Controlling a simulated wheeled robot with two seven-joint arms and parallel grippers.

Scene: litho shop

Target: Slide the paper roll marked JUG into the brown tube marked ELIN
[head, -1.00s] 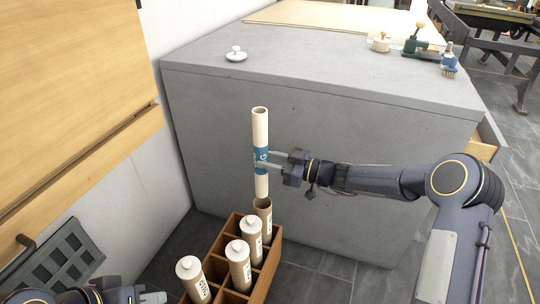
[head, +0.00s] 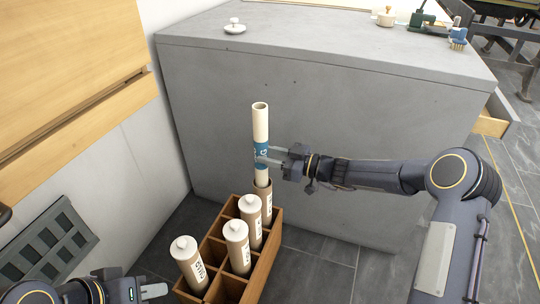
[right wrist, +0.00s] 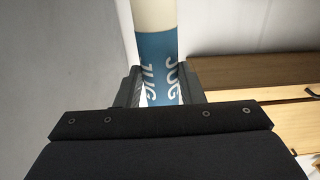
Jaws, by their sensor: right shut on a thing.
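The paper roll marked JUG (head: 260,124) is a long cream tube with a blue band, held upright. My right gripper (head: 262,160) is shut on its blue band; JUG reads on the band (right wrist: 160,50) in the right wrist view. The roll's lower end appears to be just inside the mouth of an open brown tube (head: 264,196), which stands in the far compartment of a wooden crate; its marking is not readable. My left gripper (head: 153,291) is at the bottom left, apart from these things; its opening is unclear.
The wooden crate (head: 265,272) holds several capped tubes (head: 236,240) nearer me. A grey block-like cabinet (head: 320,130) stands behind the roll, with a white lidded knob (head: 235,27) on top. A wooden cabinet (head: 70,80) and a grey rack (head: 50,235) are at left.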

